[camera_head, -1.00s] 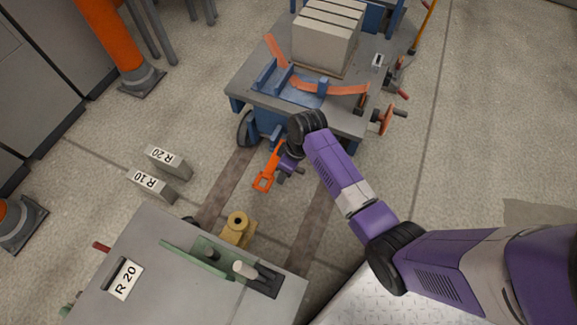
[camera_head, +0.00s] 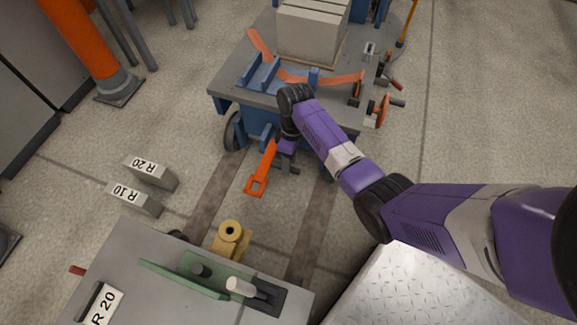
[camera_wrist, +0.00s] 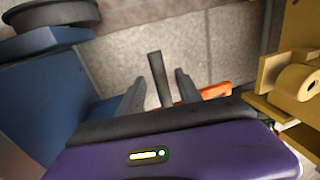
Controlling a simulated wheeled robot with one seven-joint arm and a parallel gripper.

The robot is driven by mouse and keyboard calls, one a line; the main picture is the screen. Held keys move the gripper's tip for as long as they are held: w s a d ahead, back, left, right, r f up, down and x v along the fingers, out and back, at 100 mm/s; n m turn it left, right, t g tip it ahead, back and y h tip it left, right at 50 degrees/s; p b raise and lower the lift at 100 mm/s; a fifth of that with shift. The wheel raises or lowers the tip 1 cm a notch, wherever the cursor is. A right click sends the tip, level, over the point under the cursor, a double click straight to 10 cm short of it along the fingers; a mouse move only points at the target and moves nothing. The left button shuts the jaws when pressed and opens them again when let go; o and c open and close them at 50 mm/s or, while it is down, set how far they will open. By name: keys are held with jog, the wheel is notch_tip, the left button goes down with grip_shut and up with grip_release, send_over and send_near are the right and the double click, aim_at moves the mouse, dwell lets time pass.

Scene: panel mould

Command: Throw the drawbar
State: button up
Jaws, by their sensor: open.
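The orange drawbar (camera_head: 262,168) slopes down from the front of the blue and grey cart and ends in a square loop. The loop points toward the yellow coupling (camera_head: 230,238) on the near grey unit, with a gap between them. My gripper (camera_head: 289,167) is low in front of the cart, just right of the drawbar. In the wrist view, my gripper (camera_wrist: 158,80) is open, with a short grey bar (camera_wrist: 156,78) standing between the fingers. I cannot tell whether they touch it. An orange part (camera_wrist: 205,94) shows behind the right finger; the yellow coupling (camera_wrist: 298,80) is at the right.
The cart (camera_head: 240,88) carries a pale block and a curved orange strip. The near unit (camera_head: 120,250) has a green bracket and an R 20 plate. Two labelled blocks (camera_head: 150,172) stand on the floor at left. Open floor lies right of the cart.

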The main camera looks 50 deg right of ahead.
jog(key=shift+f, duration=0.4)
jog(key=shift+c, duration=0.2)
jog(key=shift+a, duration=0.1)
grip_shut()
jog(key=shift+r, duration=0.1)
dwell(0.8)
